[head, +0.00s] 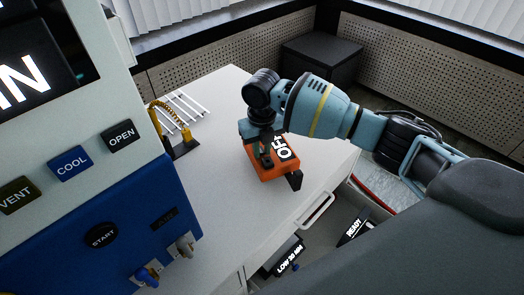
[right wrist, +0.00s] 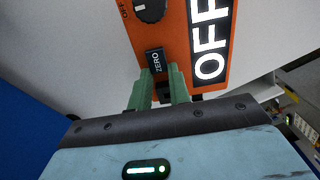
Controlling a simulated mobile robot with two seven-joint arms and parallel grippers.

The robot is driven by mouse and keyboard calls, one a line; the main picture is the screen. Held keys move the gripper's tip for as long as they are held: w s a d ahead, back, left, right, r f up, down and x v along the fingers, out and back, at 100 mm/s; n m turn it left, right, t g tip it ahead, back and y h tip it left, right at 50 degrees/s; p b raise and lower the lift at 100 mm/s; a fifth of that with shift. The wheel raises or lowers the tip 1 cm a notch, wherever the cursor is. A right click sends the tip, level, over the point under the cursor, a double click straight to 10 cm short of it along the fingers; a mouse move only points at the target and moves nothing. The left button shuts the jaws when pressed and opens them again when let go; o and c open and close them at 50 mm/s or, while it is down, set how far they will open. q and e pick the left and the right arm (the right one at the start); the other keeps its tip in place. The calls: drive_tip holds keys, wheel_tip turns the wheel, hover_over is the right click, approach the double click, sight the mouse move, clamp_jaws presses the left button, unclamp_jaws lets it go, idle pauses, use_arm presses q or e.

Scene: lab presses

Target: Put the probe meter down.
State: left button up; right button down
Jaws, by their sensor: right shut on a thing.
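The probe meter is an orange box (head: 270,172) with a lit display reading OFF. In the head view it is at or just above the white worktop (head: 232,205); I cannot tell whether it touches. My right gripper (head: 265,157) reaches down onto it from above and is shut on it. In the right wrist view the green fingers (right wrist: 163,88) close at the edge of the meter (right wrist: 178,35), beside a black ZERO key and below a dial. My left gripper is not in view.
A blue and grey press with buttons (head: 100,236) stands at the left. A white wire rack (head: 183,108) and a dark stand with a yellow coiled cable (head: 183,147) are behind it. Free worktop lies in front of the meter. A drawer handle (head: 316,211) juts from the front edge.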

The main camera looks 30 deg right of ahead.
sight(262, 153)
drive_tip(key=shift+f, duration=0.7)
drive_tip(key=shift+f, duration=0.15)
drive_tip(key=c, duration=1.3)
unclamp_jaws()
wheel_tip(262, 153, up, 12)
